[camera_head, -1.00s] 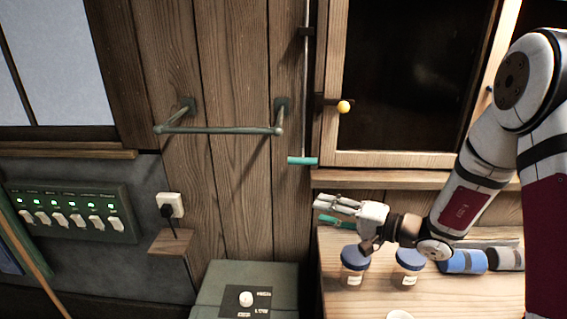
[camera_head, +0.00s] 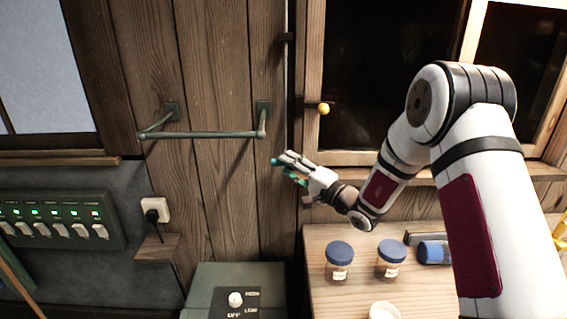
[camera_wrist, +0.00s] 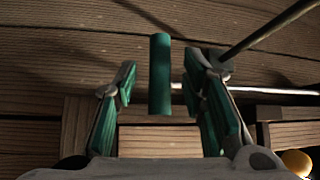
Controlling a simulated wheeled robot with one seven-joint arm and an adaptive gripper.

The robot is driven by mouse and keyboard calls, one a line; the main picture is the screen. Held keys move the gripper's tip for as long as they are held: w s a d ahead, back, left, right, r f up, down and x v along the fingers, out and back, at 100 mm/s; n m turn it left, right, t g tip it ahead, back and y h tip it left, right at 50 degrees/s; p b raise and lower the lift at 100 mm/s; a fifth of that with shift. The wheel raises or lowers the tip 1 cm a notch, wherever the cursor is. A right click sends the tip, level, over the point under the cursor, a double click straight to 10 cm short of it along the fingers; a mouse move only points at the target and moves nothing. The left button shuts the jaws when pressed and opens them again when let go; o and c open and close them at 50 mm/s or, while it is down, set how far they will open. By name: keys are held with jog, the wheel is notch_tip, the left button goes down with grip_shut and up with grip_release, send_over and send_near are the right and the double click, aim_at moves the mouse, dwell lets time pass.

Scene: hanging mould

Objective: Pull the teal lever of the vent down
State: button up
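The teal lever (camera_wrist: 160,75) stands as a short bar between the two fingers of my gripper (camera_wrist: 162,66) in the wrist view. Gaps show on both sides of it, and the fingers with their green pads are open. In the head view my gripper (camera_head: 287,167) is at the lever's height, in front of the wall left of the window. Only the lever's left end (camera_head: 274,161) shows there past the fingers; the rest is hidden. A thin vertical rod (camera_head: 290,75) runs up the wall above it.
A green wall rail (camera_head: 200,135) is left of my gripper. The window with a yellow knob (camera_head: 323,108) is at right. Below are a wooden table with blue-lidded jars (camera_head: 340,262) and a green box with a white knob (camera_head: 236,299).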

jog(key=shift+x, duration=1.45)
grip_shut()
notch_tip(320, 180, down, 5)
jog(key=shift+d+f+b, duration=0.1)
jog(key=shift+b, duration=0.3)
jog(key=shift+s, duration=0.1)
jog(key=shift+c, duration=0.3)
grip_release()
jog(key=shift+o, duration=0.3)
